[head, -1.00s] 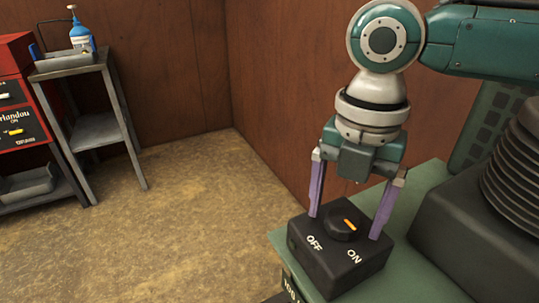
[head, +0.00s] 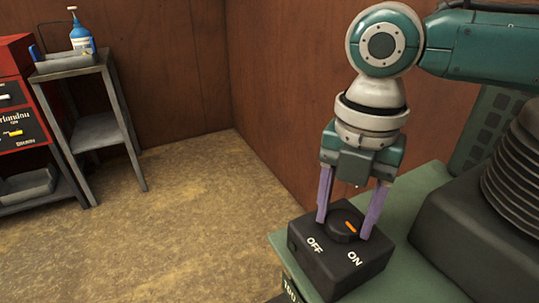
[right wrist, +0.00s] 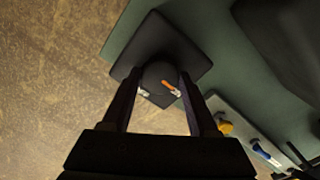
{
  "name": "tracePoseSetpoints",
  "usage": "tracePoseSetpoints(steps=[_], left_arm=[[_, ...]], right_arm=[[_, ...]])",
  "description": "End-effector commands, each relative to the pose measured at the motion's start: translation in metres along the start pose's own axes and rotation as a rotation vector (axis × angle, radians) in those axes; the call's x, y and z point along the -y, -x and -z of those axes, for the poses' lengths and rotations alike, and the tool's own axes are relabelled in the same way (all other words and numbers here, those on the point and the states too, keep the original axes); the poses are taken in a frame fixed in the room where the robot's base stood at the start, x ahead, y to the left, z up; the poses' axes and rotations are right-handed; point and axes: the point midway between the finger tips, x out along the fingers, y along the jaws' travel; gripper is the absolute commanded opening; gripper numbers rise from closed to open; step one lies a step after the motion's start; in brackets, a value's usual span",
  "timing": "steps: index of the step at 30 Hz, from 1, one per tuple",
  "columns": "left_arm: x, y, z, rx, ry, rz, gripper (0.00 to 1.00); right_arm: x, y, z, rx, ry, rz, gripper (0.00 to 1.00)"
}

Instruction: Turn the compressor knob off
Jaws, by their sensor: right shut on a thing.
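The compressor knob (head: 344,226) is a round black dial with an orange mark, on top of a black switch box (head: 327,268) lettered OFF and ON. The orange mark points toward the ON side. My right gripper (head: 344,229) comes down from above with its purple fingers on either side of the knob, shut on it. In the right wrist view the knob (right wrist: 160,76) sits between the two fingertips. My left gripper is in neither view.
The switch box stands on a green compressor top (head: 432,185), beside a dark ribbed housing (head: 508,190). A grey stand (head: 112,135) with a blue bottle (head: 82,35) and a red cabinet (head: 20,110) are at the left. Open floor lies between.

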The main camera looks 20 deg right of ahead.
Motion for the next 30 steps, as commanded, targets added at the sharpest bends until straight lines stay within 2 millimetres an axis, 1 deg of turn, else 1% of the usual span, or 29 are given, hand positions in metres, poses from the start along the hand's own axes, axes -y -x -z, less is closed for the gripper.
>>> tracePoseSetpoints(steps=[8,14,20,30], left_arm=[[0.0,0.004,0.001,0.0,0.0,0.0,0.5],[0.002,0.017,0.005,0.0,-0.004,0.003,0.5],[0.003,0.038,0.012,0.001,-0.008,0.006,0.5],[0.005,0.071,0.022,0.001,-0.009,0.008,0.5]], right_arm=[[0.0,0.002,0.0,-0.001,-0.017,0.002,0.04],[0.001,0.004,0.001,-0.003,-0.095,0.003,0.04],[0.001,0.006,0.001,-0.004,-0.245,0.004,0.04],[0.0,0.005,0.001,-0.004,-0.567,0.004,0.04]])
